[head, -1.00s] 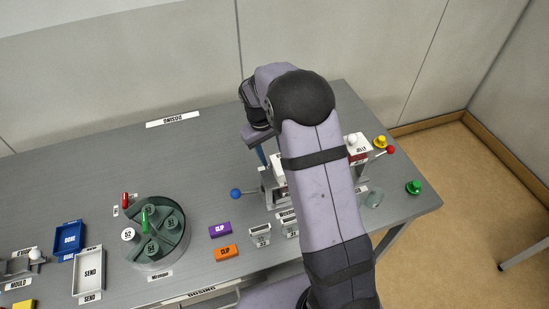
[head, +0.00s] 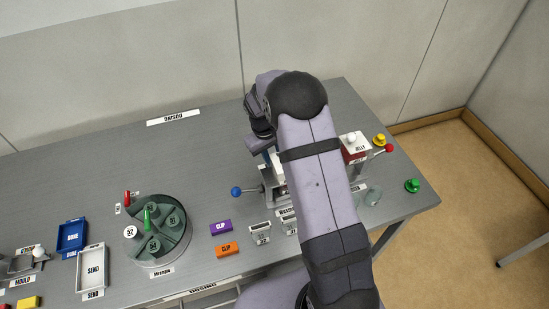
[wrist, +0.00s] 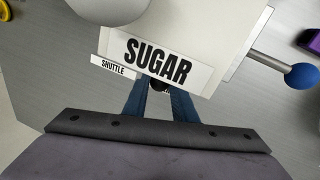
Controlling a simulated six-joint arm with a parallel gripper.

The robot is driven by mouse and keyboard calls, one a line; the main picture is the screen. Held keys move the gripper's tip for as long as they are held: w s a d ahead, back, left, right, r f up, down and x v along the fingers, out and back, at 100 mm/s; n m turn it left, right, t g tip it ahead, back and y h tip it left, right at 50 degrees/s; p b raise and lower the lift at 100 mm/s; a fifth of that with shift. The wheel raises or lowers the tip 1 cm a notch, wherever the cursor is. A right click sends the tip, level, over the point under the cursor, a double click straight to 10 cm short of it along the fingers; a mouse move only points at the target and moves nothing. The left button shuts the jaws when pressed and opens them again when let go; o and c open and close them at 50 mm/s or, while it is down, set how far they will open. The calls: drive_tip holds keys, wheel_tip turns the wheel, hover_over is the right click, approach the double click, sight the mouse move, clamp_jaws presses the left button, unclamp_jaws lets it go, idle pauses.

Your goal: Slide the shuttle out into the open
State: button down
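A white block labelled SUGAR (wrist: 165,55) shows in the wrist view, with a SHUTTLE label (wrist: 113,66) at its left edge. A small dark knob (wrist: 158,87) shows just below the SUGAR block, between the tips of my gripper (wrist: 160,95). The two blue fingers have a narrow gap between them; whether they press on the knob is not clear. The shuttle itself is mostly hidden under the block. In the head view my arm covers most of the dosing station, and my gripper (head: 268,157) shows only partly at its back left.
A blue ball knob (head: 236,192) on a rod sticks out left of the station. A JELLY box (head: 355,148), a red ball (head: 390,148) and a green button (head: 412,186) are at right. Purple (head: 220,226) and orange (head: 227,250) clips and a green carousel (head: 155,230) lie left.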

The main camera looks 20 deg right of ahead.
drive_tip(key=d, duration=1.1)
drive_tip(key=c, duration=1.5)
unclamp_jaws()
drive_tip(key=shift+o, duration=0.2)
wheel_tip(320, 180, up, 7)
drive_tip(key=a+b, duration=0.1)
drive_tip(key=b, duration=0.1)
drive_tip(key=shift+a+r+b, duration=0.15)
drive_tip(key=shift+a+b, duration=0.05)
drive_tip(key=shift+b, duration=0.1)
drive_tip(key=shift+s, duration=0.1)
